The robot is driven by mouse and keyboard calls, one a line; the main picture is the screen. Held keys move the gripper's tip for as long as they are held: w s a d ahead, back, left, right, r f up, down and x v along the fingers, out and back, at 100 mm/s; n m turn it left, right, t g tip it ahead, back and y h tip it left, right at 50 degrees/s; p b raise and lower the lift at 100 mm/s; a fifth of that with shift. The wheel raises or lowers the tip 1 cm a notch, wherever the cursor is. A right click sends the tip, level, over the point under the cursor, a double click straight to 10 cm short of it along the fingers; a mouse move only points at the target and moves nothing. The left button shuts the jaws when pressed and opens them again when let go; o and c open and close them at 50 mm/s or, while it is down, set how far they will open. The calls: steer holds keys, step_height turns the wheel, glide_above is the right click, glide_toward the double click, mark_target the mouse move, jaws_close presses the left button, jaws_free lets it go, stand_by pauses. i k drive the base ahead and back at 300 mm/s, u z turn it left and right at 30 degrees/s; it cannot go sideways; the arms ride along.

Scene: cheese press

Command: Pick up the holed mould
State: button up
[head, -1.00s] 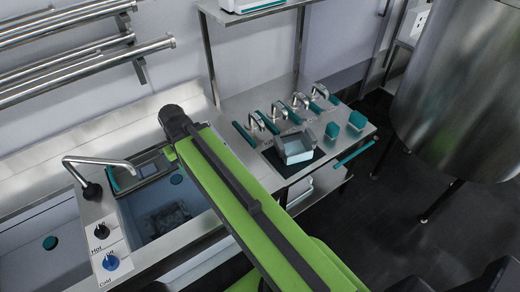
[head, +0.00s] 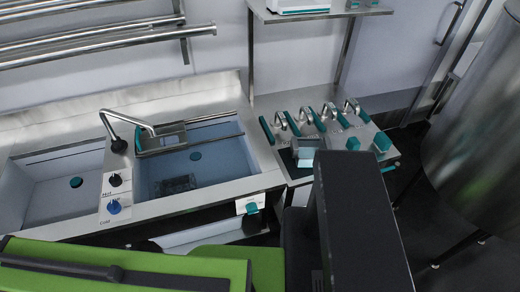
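I cannot tell for sure which thing is the holed mould, as no holes show clearly at this size. A small square metal box (head: 310,145) with a pale blue-white front part stands among the taps on the steel counter at the right. A dark, blocky thing (head: 177,184) lies at the bottom of the right sink basin and is hard to make out. My green and dark grey arm links fill the lower part of the head view. The dark link hides part of the counter's front. My gripper's fingertips do not show.
The steel sink (head: 232,190) has a metal tray (head: 160,138) across its back and a tap (head: 125,128) between basins. Several teal-handled taps line the counter, with teal blocks (head: 382,141) at its right. A large steel vat (head: 475,140) stands at far right.

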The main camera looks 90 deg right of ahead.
mark_target(303, 151)
steer(key=u, duration=0.35)
steer(key=k, duration=1.85)
steer(key=z, duration=1.05)
steer(key=i, duration=1)
steer(key=u, duration=0.1)
